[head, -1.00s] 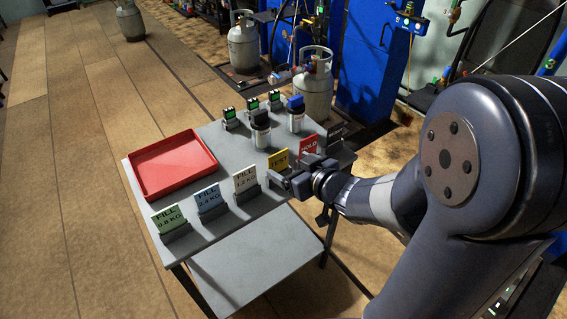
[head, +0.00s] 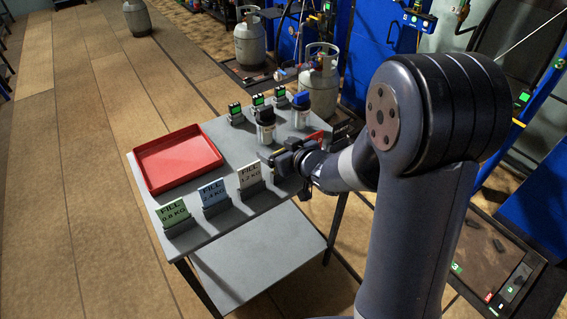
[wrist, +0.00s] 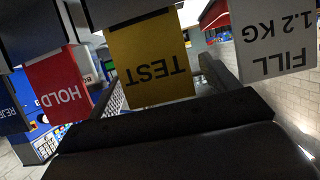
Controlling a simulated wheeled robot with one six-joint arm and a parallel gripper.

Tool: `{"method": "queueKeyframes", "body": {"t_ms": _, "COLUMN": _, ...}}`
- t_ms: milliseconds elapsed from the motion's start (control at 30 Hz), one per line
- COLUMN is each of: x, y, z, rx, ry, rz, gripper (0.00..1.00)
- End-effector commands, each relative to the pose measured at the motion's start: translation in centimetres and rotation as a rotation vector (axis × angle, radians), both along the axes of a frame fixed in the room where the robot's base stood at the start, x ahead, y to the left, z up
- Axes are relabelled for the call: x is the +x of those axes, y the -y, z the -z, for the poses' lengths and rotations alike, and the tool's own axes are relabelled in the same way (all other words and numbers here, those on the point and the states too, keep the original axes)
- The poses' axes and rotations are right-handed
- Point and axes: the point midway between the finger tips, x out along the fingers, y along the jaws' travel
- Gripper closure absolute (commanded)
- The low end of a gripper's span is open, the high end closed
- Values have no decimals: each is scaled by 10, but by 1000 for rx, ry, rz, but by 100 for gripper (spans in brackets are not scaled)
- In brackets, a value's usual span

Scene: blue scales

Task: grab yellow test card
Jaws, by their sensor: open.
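The yellow test card (wrist: 150,62) shows upside down in the wrist view, with TEST printed in black. My gripper (head: 270,157) is open at the card row in the head view. In the wrist view the card lies between its two dark fingers, with a gap visible toward the right finger. I cannot tell whether either finger touches it. In the head view my gripper and wrist hide the yellow card.
The white 1.2 KG card (head: 250,174) stands close on the left, the red HOLD card (wrist: 61,86) on the other side. Blue (head: 212,192) and green (head: 172,212) cards, a red tray (head: 177,158) and canisters (head: 265,128) share the grey table (head: 228,143).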

Motion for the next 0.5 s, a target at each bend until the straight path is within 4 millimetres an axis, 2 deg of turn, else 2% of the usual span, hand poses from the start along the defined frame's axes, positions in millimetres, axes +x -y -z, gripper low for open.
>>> {"method": "queueKeyframes", "body": {"t_ms": 67, "x": 0, "y": 0, "z": 0, "rx": 0, "ry": 0, "rz": 0, "gripper": 18}}
{"method": "queueKeyframes", "body": {"t_ms": 500, "x": 0, "y": 0, "z": 0, "rx": 0, "ry": 0, "rz": 0, "gripper": 53}}
